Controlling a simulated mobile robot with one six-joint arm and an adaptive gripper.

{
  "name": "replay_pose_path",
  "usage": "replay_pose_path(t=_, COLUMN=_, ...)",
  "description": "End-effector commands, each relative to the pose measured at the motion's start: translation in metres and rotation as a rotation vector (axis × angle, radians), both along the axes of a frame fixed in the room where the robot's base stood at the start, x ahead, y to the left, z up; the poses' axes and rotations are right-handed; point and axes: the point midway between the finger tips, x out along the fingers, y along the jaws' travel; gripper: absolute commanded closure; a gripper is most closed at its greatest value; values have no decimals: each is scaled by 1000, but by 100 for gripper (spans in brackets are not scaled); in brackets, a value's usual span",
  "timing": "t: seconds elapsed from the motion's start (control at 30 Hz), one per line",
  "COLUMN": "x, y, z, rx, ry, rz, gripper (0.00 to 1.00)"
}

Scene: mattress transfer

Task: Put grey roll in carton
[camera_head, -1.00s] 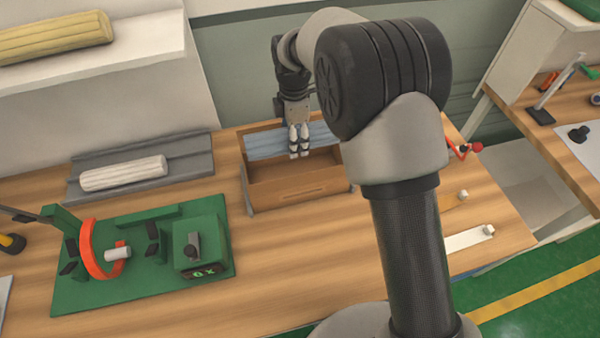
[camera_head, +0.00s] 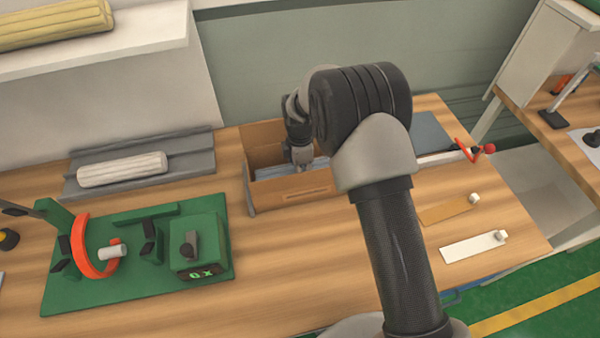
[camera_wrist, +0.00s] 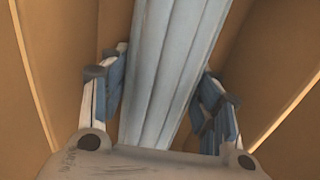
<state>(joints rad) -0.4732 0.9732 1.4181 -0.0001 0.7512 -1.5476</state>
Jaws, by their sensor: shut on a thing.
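The grey roll (camera_wrist: 170,65), ridged lengthwise and bluish grey, runs between the two fingers of my gripper (camera_wrist: 165,95) in the wrist view. My gripper is shut on it. Brown carton walls rise on both sides of the roll. In the head view, my gripper (camera_head: 302,160) reaches down inside the open brown carton (camera_head: 278,196), and part of the grey roll (camera_head: 275,173) shows below the rim. The roll's right part is hidden by the carton's front wall and my arm. I cannot tell whether the roll touches the carton's floor.
A white roll (camera_head: 122,169) lies in a grey tray (camera_head: 190,160) at left. A green fixture (camera_head: 120,290) with an orange ring (camera_head: 82,250) stands in front of it. A yellow roll (camera_head: 50,24) lies on the shelf. Two flat strips lie at right. The bench before the carton is clear.

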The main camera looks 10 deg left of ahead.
Motion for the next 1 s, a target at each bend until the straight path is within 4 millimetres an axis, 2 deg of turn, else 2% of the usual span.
replay_pose_path(t=0.33, x=1, y=0, z=-2, rx=1, ry=-3, rz=0, gripper=77)
replay_pose_path(t=0.37, x=1, y=0, z=-2, rx=1, ry=-2, rz=0, gripper=41)
replay_pose_path(t=0.63, x=1, y=0, z=-1, rx=1, ry=-2, rz=0, gripper=23)
replay_pose_path(t=1.0, x=1, y=0, z=2, rx=1, ry=-2, rz=0, gripper=23)
